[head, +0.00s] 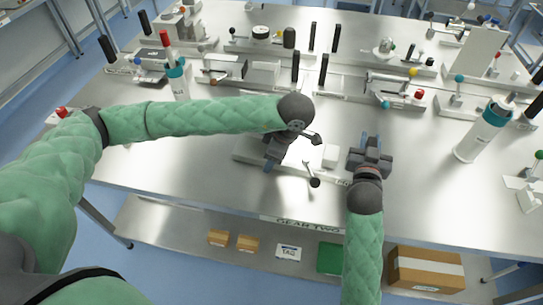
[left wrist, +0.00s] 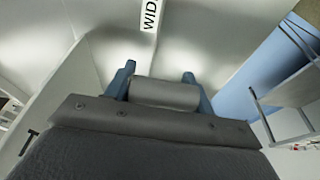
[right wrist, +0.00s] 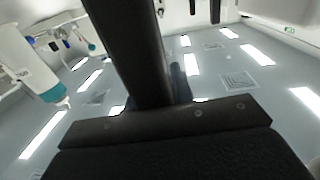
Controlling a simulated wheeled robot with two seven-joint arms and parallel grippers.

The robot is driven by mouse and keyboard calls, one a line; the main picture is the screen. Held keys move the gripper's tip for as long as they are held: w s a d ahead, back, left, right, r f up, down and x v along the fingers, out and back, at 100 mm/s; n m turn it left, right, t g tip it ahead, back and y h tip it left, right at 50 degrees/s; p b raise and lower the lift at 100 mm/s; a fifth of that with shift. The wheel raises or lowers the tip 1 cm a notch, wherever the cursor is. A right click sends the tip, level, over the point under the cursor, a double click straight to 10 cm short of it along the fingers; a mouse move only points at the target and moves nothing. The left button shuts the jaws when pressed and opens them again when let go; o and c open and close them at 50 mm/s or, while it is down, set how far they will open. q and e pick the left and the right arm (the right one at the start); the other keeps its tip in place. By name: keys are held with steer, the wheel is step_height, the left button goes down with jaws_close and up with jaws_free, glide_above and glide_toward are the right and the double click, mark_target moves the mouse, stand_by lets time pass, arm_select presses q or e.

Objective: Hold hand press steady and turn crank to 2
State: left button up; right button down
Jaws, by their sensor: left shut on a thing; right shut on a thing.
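My left gripper (head: 277,150) points down over a pale metal base (head: 245,155) at the table's middle front. In the left wrist view its blue fingers (left wrist: 160,82) are shut on a grey cylindrical part (left wrist: 165,93). Short dark levers with black knobs (head: 314,182) show beside it; I cannot tell which is the crank. My right gripper (head: 371,148) is at the right end of this base. In the right wrist view a thick dark bar (right wrist: 130,45) runs up from it, and it is shut on this bar. The press is largely hidden, and no crank mark is readable.
A white block (head: 330,156) stands between the grippers. A white bottle with a teal cap (head: 482,130) stands at right, another bottle (head: 177,80) at left. Fixtures with black posts and coloured knobs line the back. A cardboard box (head: 426,268) sits on the lower shelf.

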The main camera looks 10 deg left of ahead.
arm_select(q)
steer(key=shift+s+d+f, duration=0.15)
steer(key=shift+s+f, duration=0.05)
steer(key=shift+f, duration=0.05)
steer(key=o, duration=1.3)
steer(key=shift+w+r, duration=0.1)
steer(key=shift+r, duration=0.25)
steer(key=v, duration=1.1)
steer(key=shift+s+r, duration=0.2)
steer(key=shift+r, duration=0.1)
